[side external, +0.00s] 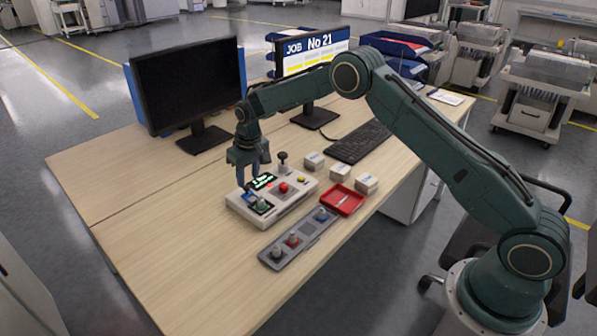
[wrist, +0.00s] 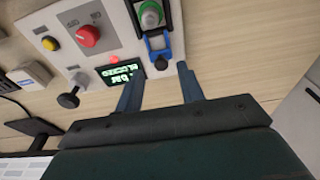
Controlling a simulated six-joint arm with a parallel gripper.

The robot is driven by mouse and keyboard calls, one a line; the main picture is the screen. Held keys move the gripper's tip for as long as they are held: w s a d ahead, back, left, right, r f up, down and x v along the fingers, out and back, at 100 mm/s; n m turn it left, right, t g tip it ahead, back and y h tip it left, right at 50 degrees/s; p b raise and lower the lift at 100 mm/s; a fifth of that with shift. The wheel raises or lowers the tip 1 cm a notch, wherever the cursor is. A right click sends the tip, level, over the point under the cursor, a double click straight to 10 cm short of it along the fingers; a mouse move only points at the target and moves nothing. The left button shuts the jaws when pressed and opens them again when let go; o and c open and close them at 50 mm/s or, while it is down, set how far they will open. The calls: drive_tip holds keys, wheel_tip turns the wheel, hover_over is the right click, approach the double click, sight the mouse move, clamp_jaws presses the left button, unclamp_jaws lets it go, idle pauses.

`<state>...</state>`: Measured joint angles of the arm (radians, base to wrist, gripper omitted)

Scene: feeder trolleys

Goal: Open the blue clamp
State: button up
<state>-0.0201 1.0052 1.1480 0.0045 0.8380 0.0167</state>
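The blue clamp (wrist: 160,48) shows in the wrist view, next to a green-topped knob (wrist: 150,14) on the pale control box (wrist: 115,25). In the side external view the control box (side external: 291,207) sits on the table, with the clamp (side external: 250,197) small at its left end. My gripper (side external: 256,171) hangs above that end of the box. In the wrist view my gripper (wrist: 161,71) is open and empty, its fingertips apart just short of the clamp's near end. I cannot tell the exact height between fingers and clamp.
The box also carries a red knob (wrist: 88,36), a yellow button (wrist: 49,43), a black-topped lever (wrist: 69,99) and a lit green display (wrist: 121,73). A grey strip with knobs (side external: 301,239), a red tray (side external: 333,206) and small white boxes (side external: 340,172) stand nearby.

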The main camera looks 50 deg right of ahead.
drive_tip(key=r, duration=0.1)
drive_tip(key=s+r, duration=0.1)
drive_tip(key=r, duration=0.1)
idle(0.4)
idle(1.7)
drive_tip(key=shift+o, duration=0.8)
drive_tip(key=s+d+r+n+t+y, duration=0.1)
drive_tip(key=s+d+r+n+y, duration=0.3)
drive_tip(key=s+n, duration=0.45)
drive_tip(key=shift+n+h, duration=0.25)
drive_tip(key=shift+h, duration=0.15)
drive_tip(key=shift+w+x, duration=0.25)
drive_tip(key=shift+x, duration=1.8)
drive_tip(key=shift+w+x, duration=0.2)
drive_tip(key=shift+x, duration=1.9)
